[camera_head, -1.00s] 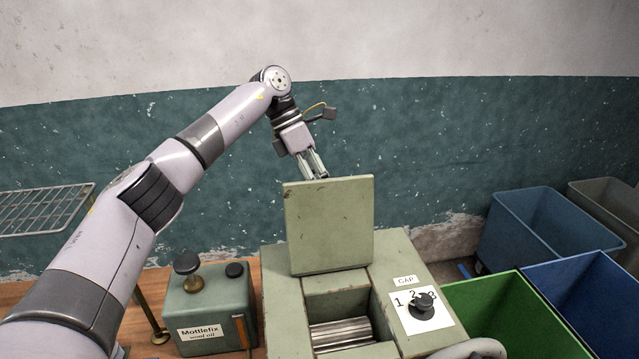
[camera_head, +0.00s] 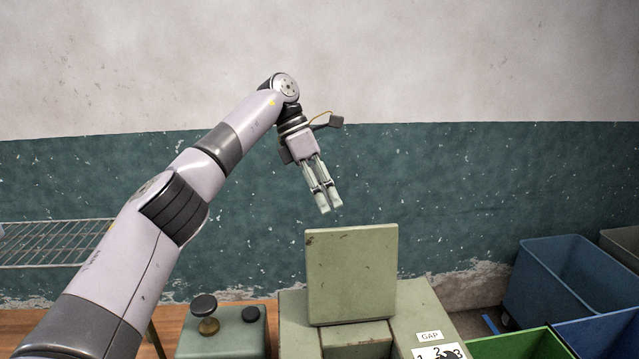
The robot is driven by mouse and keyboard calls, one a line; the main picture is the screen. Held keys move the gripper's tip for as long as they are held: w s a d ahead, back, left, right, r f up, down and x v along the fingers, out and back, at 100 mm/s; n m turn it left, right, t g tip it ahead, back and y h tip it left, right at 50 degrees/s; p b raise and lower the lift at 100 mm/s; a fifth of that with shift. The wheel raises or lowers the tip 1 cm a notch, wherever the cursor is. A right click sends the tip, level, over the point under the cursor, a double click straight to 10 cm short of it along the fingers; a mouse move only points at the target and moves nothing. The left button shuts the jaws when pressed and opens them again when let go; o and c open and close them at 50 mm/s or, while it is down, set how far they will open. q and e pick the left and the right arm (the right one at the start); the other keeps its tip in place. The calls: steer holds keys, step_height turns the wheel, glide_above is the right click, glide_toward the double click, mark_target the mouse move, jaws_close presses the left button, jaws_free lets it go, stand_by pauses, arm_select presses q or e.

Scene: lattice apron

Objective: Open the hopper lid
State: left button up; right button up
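The hopper lid (camera_head: 351,274) is a worn pale green square plate. It stands raised, nearly upright, at the back of the green machine (camera_head: 299,325). The hopper opening in front of it is mostly cut off by the bottom edge of the view. My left gripper (camera_head: 330,208) hangs above the lid's top edge, clear of it, with its fingers pointing down. Its two fingertips are together and hold nothing. My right gripper is out of view.
A green oil tank (camera_head: 226,335) with a dark knob stands left of the machine. A wire rack (camera_head: 55,243) is at the far left. A green bin (camera_head: 520,346) and blue bins (camera_head: 565,278) stand at the right. The wall is behind.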

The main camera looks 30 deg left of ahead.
arm_select(q)
steer(key=v, duration=0.3)
steer(key=shift+s+d+r, duration=0.15)
steer(key=shift+s+r, duration=0.05)
steer(key=shift+r, duration=0.25)
steer(key=shift+a, duration=0.25)
steer(key=shift+d+f, duration=0.1)
steer(key=shift+d, duration=0.05)
